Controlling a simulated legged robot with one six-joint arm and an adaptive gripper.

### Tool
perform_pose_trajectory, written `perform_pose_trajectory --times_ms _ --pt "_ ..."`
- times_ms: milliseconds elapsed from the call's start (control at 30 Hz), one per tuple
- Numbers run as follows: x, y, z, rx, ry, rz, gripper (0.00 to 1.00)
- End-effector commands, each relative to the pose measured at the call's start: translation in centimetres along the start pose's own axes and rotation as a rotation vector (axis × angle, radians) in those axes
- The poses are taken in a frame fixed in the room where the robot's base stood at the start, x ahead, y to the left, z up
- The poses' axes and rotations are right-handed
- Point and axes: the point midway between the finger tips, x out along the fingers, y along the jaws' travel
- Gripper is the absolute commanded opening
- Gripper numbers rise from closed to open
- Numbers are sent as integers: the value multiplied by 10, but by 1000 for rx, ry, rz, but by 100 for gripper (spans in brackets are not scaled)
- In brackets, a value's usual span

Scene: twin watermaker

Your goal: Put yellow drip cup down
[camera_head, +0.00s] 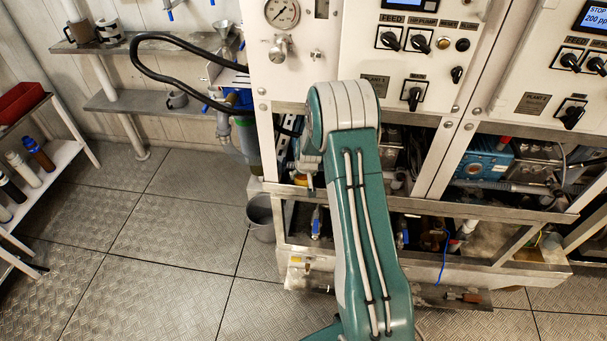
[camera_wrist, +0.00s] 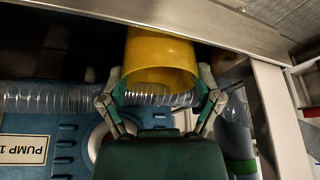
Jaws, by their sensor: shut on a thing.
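The yellow drip cup (camera_wrist: 160,62) shows at the top middle of the wrist view, with its open rim facing the camera. My gripper (camera_wrist: 160,88) has one finger on each side of the cup and is shut on it. A metal frame beam (camera_wrist: 215,22) runs close above the cup and hides part of it or borders it. In the head view my arm hides most of the gripper; a small yellow patch (camera_head: 301,180) shows left of the arm, by the machine frame. Whether the cup touches any surface cannot be told.
A blue pump housing (camera_wrist: 65,150) labelled PUMP 1 and a clear ribbed hose (camera_wrist: 45,97) lie close by the gripper. A metal upright (camera_wrist: 278,115) stands to the right.

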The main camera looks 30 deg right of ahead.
Motion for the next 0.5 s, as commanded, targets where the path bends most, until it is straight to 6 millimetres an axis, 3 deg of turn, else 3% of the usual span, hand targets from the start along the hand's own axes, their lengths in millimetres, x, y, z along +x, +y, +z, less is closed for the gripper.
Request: perform_pose_trajectory --times_ms 33,67,100,500 --pt "1 0 1 0 0 0 28" --pt "1 0 0 0 0 0 96" --pt "1 0 0 0 0 0 100" --pt "0 0 0 -1 0 0 100"
